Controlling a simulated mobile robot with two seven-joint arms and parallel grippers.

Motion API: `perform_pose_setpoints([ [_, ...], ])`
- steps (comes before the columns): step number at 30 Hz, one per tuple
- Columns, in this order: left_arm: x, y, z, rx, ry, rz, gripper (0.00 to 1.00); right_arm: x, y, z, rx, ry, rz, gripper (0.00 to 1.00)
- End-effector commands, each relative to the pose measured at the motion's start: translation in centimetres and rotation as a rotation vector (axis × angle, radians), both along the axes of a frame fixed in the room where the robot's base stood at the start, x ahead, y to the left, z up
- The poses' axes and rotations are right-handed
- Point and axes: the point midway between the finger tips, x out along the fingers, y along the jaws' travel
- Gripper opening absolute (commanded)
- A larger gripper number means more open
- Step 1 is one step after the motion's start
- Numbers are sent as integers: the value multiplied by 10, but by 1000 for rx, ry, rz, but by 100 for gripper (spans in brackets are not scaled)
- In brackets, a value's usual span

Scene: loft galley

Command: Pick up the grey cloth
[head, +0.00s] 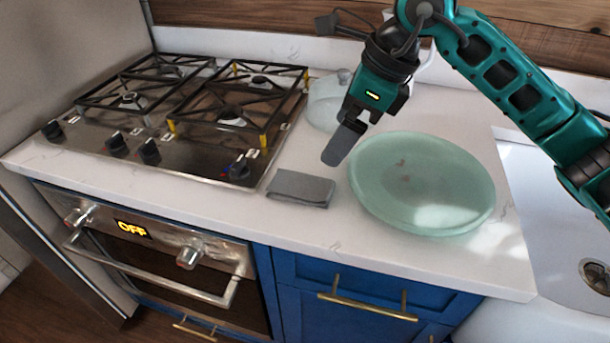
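The grey cloth (301,188) lies folded into a flat rectangle on the white countertop. It sits between the gas hob and the green glass plate. My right gripper (338,150) points down above the counter, behind and to the right of the cloth, and appears apart from it. Its fingers show side-on as one grey shape, so I cannot tell how far apart they are. I see nothing held in it. My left gripper is not in view.
The green glass plate (423,205) stands close to the right of the cloth. A gas hob (187,140) lies to the left. A clear glass container (322,104) stands behind, near my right gripper. A sink (590,240) is at far right. The counter in front of the cloth is clear.

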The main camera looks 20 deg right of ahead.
Motion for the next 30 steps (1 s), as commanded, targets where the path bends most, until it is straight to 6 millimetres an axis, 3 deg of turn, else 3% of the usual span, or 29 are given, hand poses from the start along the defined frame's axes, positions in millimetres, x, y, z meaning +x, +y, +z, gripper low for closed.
perform_pose_setpoints([
  [9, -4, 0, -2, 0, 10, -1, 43, 10, 16, -51, -5, 5, -1, 100],
  [30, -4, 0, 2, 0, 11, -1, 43, 22, 34, -120, -2, 1, 0, 100],
])
